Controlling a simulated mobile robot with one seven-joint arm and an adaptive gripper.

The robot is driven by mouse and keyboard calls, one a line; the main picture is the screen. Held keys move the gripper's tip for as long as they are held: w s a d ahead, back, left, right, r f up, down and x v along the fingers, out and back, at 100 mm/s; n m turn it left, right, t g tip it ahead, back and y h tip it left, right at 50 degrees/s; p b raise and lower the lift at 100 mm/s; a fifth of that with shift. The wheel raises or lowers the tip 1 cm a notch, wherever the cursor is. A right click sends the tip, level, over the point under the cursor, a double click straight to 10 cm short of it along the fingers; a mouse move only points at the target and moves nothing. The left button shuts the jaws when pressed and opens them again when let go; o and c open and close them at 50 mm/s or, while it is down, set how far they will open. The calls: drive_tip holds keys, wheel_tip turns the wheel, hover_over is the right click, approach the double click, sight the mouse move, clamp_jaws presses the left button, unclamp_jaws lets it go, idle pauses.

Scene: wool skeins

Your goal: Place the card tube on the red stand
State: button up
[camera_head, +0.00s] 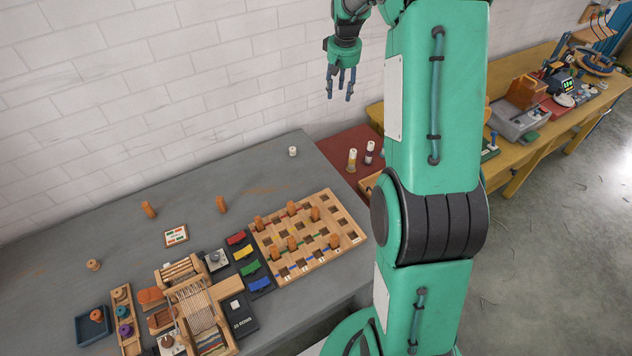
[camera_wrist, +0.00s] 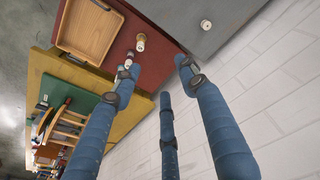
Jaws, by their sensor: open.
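The red stand (camera_head: 331,147) is a dark red top beside the grey table's far right end, partly hidden by my arm. It also shows in the wrist view (camera_wrist: 146,75). I cannot tell which is the card tube. My gripper (camera_head: 341,85) is open, empty, fingers down, well above these things. Its spread fingers show in the wrist view (camera_wrist: 155,80).
A wooden tray (camera_wrist: 88,30) lies on the stand. The grey table (camera_head: 110,238) holds two brown cylinders (camera_head: 148,209) (camera_head: 222,204), a slotted wooden board (camera_head: 333,209) and a small loom (camera_head: 195,300). A white brick wall (camera_head: 150,90) rises behind. The grey table's back is mostly clear.

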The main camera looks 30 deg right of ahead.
drive_tip(key=s+a+r+n+t, duration=0.1)
drive_tip(key=s+a+r, duration=0.8)
drive_tip(key=a, duration=0.2)
drive_tip(key=s+a+r+t, duration=0.1)
drive_tip(key=s+a+r, duration=0.75)
drive_tip(key=a, duration=0.25)
drive_tip(key=s+a+f+t, duration=0.1)
drive_tip(key=s+a, duration=0.5)
drive_tip(key=s, duration=0.6)
drive_tip(key=s+a+f+n+t, duration=0.1)
drive_tip(key=s+a, duration=0.5)
drive_tip(key=s, duration=0.6)
drive_tip(key=shift+s+f+y, duration=0.15)
drive_tip(key=shift+s+y, duration=0.15)
drive_tip(key=shift+y, duration=0.1)
wheel_tip(320, 180, down, 3)
drive_tip(key=b, duration=0.3)
